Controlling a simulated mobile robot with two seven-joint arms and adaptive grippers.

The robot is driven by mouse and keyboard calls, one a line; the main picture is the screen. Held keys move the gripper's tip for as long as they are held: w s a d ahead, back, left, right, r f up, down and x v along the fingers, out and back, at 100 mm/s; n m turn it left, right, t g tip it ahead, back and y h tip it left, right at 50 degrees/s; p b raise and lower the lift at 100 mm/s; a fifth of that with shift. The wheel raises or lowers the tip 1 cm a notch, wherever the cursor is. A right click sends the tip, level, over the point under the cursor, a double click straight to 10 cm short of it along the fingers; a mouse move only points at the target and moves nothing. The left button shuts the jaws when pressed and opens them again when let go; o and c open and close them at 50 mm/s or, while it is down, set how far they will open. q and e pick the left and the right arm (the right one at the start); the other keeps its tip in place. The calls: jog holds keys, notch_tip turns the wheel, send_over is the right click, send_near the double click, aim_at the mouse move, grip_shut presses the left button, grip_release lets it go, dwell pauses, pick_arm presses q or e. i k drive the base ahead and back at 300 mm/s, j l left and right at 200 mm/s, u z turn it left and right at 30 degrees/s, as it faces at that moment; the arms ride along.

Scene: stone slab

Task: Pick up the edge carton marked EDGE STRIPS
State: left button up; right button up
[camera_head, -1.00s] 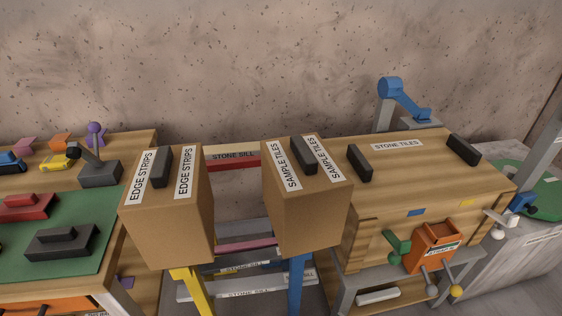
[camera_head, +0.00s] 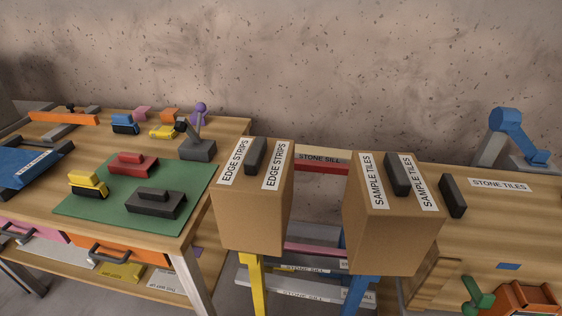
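The edge carton (camera_head: 252,214) is a brown box with two white EDGE STRIPS labels and a black handle on its top. It stands upright on a yellow stand (camera_head: 257,285), in the middle of the head view. A similar brown carton marked SAMPLE TILES (camera_head: 392,241) stands to its right on a blue stand (camera_head: 356,294), with a gap between the two. Neither of my grippers is in view.
A workbench (camera_head: 220,130) on the left carries a green mat (camera_head: 90,213), tools and small coloured blocks. Stone sills (camera_head: 323,159) lie on a rack behind the cartons. A speckled wall closes the back.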

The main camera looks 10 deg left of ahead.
aim_at(251, 192)
jog(key=j+z, duration=0.2)
jog(key=z, duration=0.2)
jog(key=j+z, duration=0.15)
jog(key=z, duration=0.25)
jog(key=j+z, duration=0.15)
jog(key=z, duration=0.2)
jog(key=k+j+z, duration=0.2)
jog(key=j, duration=0.2)
jog(key=k+j+z, duration=0.25)
jog(key=k+j, duration=0.2)
jog(key=j, duration=0.15)
jog(key=k+j, duration=0.25)
jog(key=j, duration=0.15)
jog(key=i, duration=0.5)
